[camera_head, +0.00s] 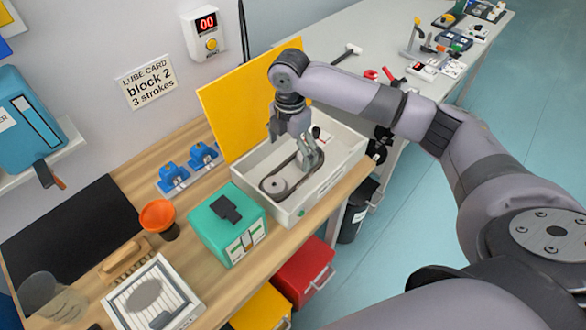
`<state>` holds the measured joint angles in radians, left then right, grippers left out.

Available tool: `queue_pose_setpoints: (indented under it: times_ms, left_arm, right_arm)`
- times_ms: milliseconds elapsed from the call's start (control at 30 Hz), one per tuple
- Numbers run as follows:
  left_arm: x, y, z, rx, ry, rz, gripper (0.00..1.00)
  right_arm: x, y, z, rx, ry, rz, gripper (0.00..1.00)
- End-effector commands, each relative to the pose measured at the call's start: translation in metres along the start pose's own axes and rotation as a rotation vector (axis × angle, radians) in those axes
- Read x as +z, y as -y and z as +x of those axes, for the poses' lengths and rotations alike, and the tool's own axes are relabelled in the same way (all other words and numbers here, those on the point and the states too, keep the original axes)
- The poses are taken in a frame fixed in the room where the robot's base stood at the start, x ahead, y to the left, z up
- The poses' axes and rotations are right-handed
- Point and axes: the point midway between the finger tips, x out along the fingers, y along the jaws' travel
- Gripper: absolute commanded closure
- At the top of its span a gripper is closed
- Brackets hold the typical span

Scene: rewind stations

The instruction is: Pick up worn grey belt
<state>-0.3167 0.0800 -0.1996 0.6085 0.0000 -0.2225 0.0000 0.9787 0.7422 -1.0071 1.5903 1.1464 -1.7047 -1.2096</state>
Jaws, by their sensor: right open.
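A dark belt (286,169) forms a long loop inside the open white box (287,211), around a grey round pulley (275,184) at its left end. My right gripper (312,164) reaches down into the box over the belt's right end, with its fingers apart. The fingers hide part of that end, and I cannot tell whether they touch the belt. My left gripper is out of view.
A yellow panel (243,104) stands behind the box. A green box (223,231) stands close at its left, and an orange funnel (158,215) is farther left. Red (307,269) and yellow (258,308) bins are below the bench edge.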

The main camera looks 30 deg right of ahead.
Motion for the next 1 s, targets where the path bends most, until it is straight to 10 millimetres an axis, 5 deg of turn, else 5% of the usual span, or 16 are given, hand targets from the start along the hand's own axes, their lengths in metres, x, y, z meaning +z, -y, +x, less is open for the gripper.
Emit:
queue_pose_setpoints:
  times_ms: [400,700,1000]
  left_arm:
    - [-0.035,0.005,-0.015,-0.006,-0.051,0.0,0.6]
    - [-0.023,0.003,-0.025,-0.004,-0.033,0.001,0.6]
    - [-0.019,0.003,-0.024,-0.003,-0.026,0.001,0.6]
  right_arm:
    - [0.001,0.0,0.041,-0.002,0.001,0.0,0.07]
    - [0.003,-0.001,0.08,0.0,0.001,0.0,0.07]
    - [0.003,-0.002,0.083,0.001,0.001,0.0,0.1]
